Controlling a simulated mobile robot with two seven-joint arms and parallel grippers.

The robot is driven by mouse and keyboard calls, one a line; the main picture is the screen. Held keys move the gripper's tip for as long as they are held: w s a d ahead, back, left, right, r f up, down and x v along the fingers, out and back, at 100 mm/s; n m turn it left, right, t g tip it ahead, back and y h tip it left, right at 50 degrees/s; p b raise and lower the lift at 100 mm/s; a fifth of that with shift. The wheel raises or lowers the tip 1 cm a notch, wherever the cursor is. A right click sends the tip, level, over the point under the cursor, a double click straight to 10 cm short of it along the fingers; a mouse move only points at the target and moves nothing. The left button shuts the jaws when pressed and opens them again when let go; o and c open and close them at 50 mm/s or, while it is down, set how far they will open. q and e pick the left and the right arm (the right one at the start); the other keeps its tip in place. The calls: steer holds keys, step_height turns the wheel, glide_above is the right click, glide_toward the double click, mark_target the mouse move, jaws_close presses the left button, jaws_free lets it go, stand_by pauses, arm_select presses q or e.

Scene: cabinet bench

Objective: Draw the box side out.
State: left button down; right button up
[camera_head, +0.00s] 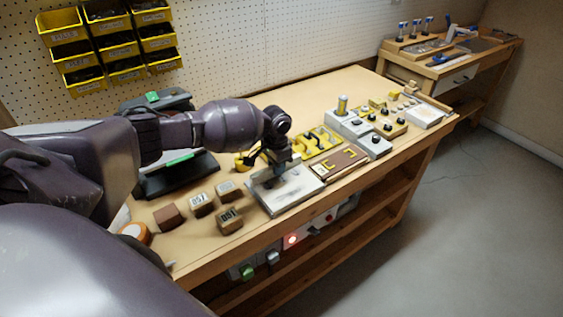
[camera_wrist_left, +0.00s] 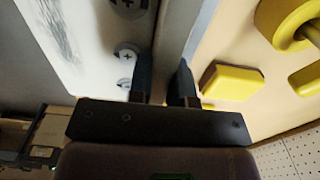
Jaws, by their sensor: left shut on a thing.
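The box (camera_head: 290,192) is a flat, pale grey-white unit near the front edge of the bench. In the left wrist view its pale face (camera_wrist_left: 85,40), with round screw heads, fills the upper left. My left gripper (camera_head: 272,172) reaches down at the box's back left part. In the left wrist view its two fingers (camera_wrist_left: 162,85) straddle a thin grey panel, which I take for the box side (camera_wrist_left: 177,35), and are shut on it. The panel stands along the edge of the pale face; how far it is seated is hidden. My right gripper is not in view.
Several small labelled blocks (camera_head: 201,204) lie left of the box. Yellow pieces (camera_wrist_left: 228,82) lie beside the gripper in the wrist view. Grey switch units (camera_head: 374,146) stand further right.

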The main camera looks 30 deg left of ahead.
arm_select(q)
steer(key=shift+w+a+b, duration=0.15)
steer(key=shift+w+a, duration=0.05)
steer(key=shift+a, duration=0.25)
steer(key=shift+w+a+b, duration=0.15)
steer(key=shift+w+a, duration=0.05)
steer(key=shift+a, duration=0.45)
steer(key=c, duration=1.2)
jaws_free()
steer(key=shift+w, duration=0.1)
steer(key=shift+o, duration=0.2)
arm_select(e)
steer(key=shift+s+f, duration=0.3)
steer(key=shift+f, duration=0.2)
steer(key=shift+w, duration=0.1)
